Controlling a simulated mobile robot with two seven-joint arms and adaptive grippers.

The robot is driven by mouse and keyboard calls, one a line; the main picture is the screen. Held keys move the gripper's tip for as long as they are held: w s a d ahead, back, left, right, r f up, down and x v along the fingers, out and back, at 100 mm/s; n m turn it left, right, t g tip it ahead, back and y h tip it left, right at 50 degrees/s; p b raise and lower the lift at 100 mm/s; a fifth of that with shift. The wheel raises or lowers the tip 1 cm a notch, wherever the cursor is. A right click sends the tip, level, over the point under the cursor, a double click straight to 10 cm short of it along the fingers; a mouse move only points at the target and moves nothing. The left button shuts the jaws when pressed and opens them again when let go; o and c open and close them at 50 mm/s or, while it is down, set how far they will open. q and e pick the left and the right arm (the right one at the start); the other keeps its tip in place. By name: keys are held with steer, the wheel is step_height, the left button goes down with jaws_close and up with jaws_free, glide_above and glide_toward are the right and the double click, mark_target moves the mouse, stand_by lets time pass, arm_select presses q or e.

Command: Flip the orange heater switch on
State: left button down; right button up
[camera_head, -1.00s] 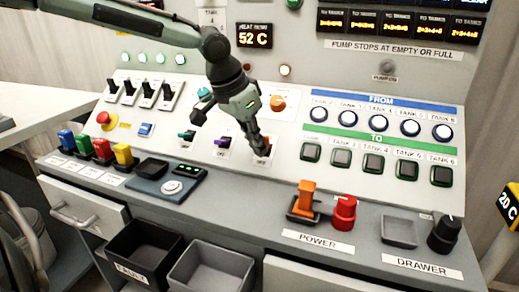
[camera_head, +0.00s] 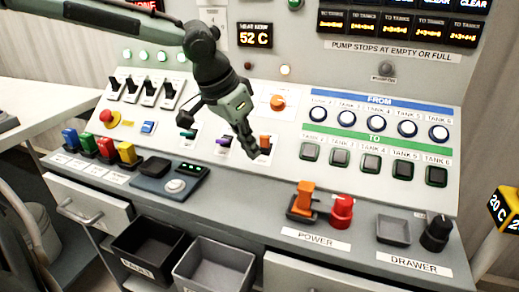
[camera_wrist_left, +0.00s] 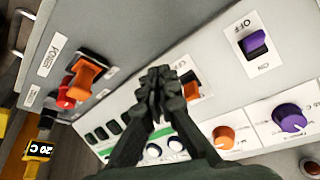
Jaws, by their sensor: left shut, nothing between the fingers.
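The orange heater switch (camera_head: 265,143) is a small rocker on a white plate on the sloped panel, right of a purple switch (camera_head: 223,142) and below an orange knob (camera_head: 277,102). My left gripper (camera_head: 254,153) is shut and empty, its tips just left of and in front of the orange switch. In the left wrist view the shut fingertips (camera_wrist_left: 160,82) are beside the orange switch (camera_wrist_left: 191,89) and hide part of it. I cannot tell whether they touch it or which way it is set. My right gripper is not in view.
Rows of round FROM buttons (camera_head: 347,118) and square TO buttons (camera_head: 340,158) lie to the right. A display (camera_head: 255,36) reads 52 C.

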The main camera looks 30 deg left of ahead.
arm_select(q)
steer(key=w+p+v, duration=0.1)
steer(key=v, duration=0.6)
steer(key=shift+d+r+p, duration=0.35)
steer(key=shift+d, duration=0.3)
steer(key=shift+s, duration=0.1)
